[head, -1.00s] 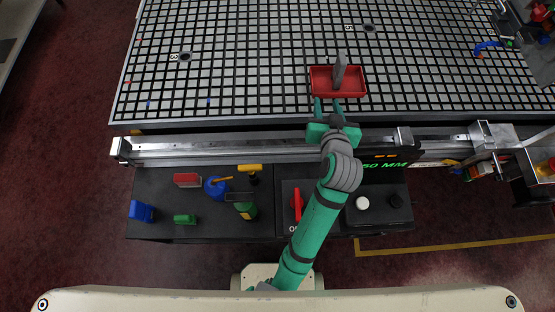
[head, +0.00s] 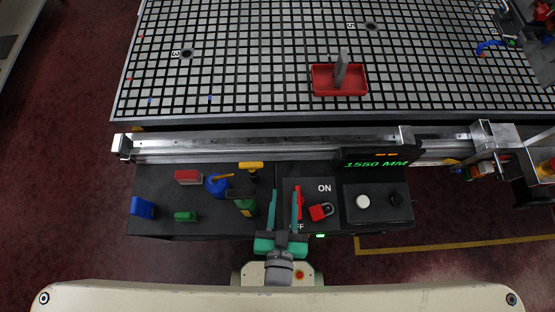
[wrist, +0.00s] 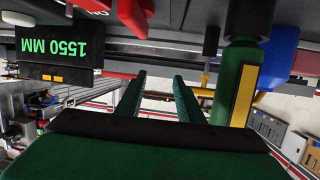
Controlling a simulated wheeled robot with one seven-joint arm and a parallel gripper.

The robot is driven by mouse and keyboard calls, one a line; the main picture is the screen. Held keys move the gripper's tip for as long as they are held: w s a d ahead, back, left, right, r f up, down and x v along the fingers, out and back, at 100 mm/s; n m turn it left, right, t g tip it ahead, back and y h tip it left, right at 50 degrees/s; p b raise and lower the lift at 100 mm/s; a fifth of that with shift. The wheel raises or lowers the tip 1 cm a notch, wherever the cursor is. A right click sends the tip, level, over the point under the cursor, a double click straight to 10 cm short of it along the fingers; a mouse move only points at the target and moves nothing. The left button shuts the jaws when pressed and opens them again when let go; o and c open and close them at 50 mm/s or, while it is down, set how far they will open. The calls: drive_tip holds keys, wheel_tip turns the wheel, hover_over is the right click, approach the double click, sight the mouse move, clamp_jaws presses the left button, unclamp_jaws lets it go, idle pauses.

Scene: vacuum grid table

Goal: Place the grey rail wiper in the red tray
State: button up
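The red tray (head: 318,83) lies on the grid table near its front edge. The grey rail wiper (head: 341,70) stands in the tray, with its upper part rising above the rim. My gripper (head: 285,192) is well in front of them, over the dark bench near my body. Its two green fingers are apart with nothing between them. The open fingers also show in the wrist view (wrist: 158,80), where neither tray nor wiper is visible.
A metal rail (head: 250,144) runs along the table's front edge, with a display (head: 375,162) reading 1550 MM. The bench holds a red padlock (head: 321,211), a green bottle (head: 245,205), a blue oil can (head: 216,187) and several small blocks.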

drive_tip(key=s+a+r+n+y, duration=0.1)
drive_tip(key=s+r, duration=0.2)
drive_tip(key=s, duration=0.3)
drive_tip(key=shift+s+a+t, duration=0.15)
drive_tip(key=shift+a+t, duration=0.1)
drive_tip(key=shift+t, duration=0.05)
drive_tip(key=shift+d, duration=0.1)
drive_tip(key=shift+s, duration=0.2)
